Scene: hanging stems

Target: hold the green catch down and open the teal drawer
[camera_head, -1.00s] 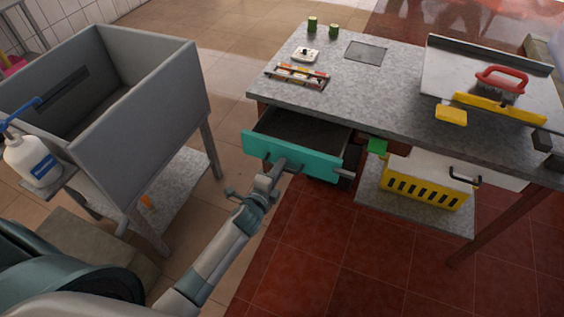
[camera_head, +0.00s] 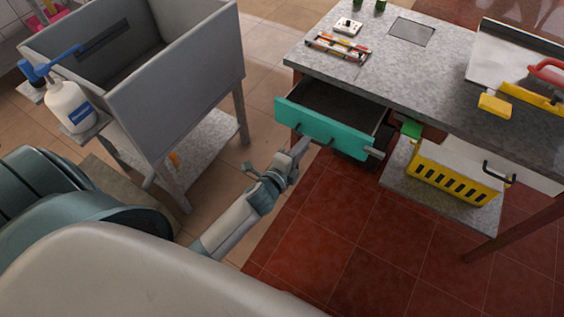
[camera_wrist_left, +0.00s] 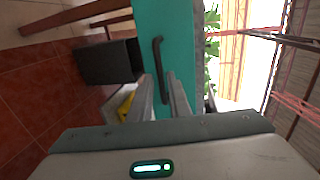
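The teal drawer (camera_head: 322,127) stands pulled out under the left part of the grey worktop, its dark inside showing. Its teal front also fills the middle of the left wrist view (camera_wrist_left: 165,20). The dark bar handle (camera_wrist_left: 158,65) on that front lies just beyond and between my left fingers in the picture. My left gripper (camera_head: 302,147) is at the drawer front, below its top edge. Its fingers (camera_wrist_left: 161,88) are apart, with no clear contact on the handle. The green catch (camera_head: 411,129) sits under the worktop edge, right of the drawer; nothing touches it. My right gripper is out of view.
A yellow basket (camera_head: 455,172) stands on the lower shelf right of the drawer. A grey bin-like trough (camera_head: 190,95) with a pump bottle (camera_head: 72,108) beside it stands at left. The red tile floor before the drawer is clear.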

